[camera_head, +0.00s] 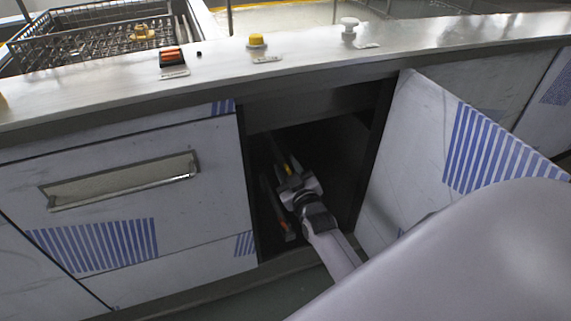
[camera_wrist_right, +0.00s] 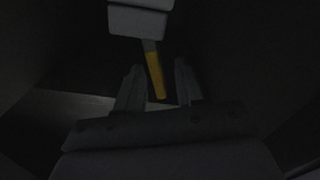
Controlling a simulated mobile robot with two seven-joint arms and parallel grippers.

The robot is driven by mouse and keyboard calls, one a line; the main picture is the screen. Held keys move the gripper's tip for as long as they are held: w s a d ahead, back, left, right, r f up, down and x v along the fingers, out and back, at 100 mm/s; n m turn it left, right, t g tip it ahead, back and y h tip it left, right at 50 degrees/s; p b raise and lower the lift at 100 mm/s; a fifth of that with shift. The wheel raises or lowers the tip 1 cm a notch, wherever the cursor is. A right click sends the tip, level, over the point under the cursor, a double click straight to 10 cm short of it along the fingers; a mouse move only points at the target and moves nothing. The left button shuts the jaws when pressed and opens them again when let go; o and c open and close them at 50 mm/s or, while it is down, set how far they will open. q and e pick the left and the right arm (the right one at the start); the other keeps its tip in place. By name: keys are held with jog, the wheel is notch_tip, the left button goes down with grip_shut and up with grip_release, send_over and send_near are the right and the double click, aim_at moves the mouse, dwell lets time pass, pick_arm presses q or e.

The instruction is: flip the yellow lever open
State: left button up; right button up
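The yellow lever (camera_wrist_right: 155,75) hangs from a pale block in the dark right wrist view, tilted slightly, its lower end between the two fingers. My right gripper (camera_wrist_right: 158,88) is open around it; I see gaps on both sides and no clear contact. In the head view, a bit of the yellow lever (camera_head: 288,169) shows inside the open cabinet, just past my right gripper (camera_head: 290,178). My left gripper is in neither view.
The cabinet's door (camera_head: 425,150) stands open on the right. A red-ended handle (camera_head: 289,236) is low inside the cabinet, left of my arm. A counter (camera_head: 310,58) with knobs runs above. A drawer front (camera_head: 190,215) is closed on the left.

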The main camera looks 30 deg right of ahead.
grip_shut()
